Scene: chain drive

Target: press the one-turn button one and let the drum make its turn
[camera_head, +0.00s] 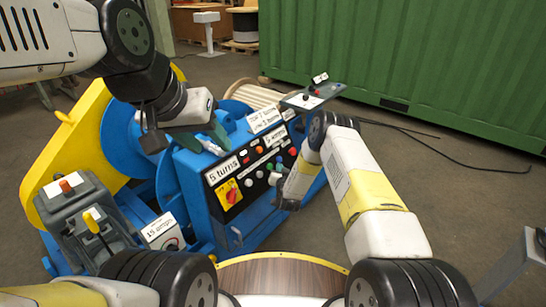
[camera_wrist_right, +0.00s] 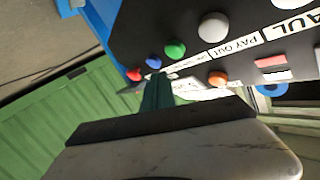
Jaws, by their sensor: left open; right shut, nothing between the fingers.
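The black control panel (camera_head: 250,172) on the blue machine carries several round buttons. In the right wrist view, a red button (camera_wrist_right: 134,74), a blue button (camera_wrist_right: 153,62), a green button (camera_wrist_right: 175,50) and a grey-white button (camera_wrist_right: 213,26) stand in a row. Small labels there are unreadable, so I cannot tell which is one-turn button one. My right gripper (camera_wrist_right: 157,90) is shut and empty, its tips close by the blue button; contact cannot be told. My left gripper (camera_head: 183,137) is open above the machine's left top. The blue-flanged drum (camera_head: 118,140) is partly hidden behind it.
A yellow guard (camera_head: 65,140) and a grey lever box (camera_head: 88,210) stand at the left. A red rotary switch (camera_head: 231,196) sits on the panel's lower left. A small shelf (camera_head: 318,97) juts out above the panel. The floor at right is mostly clear, with cables.

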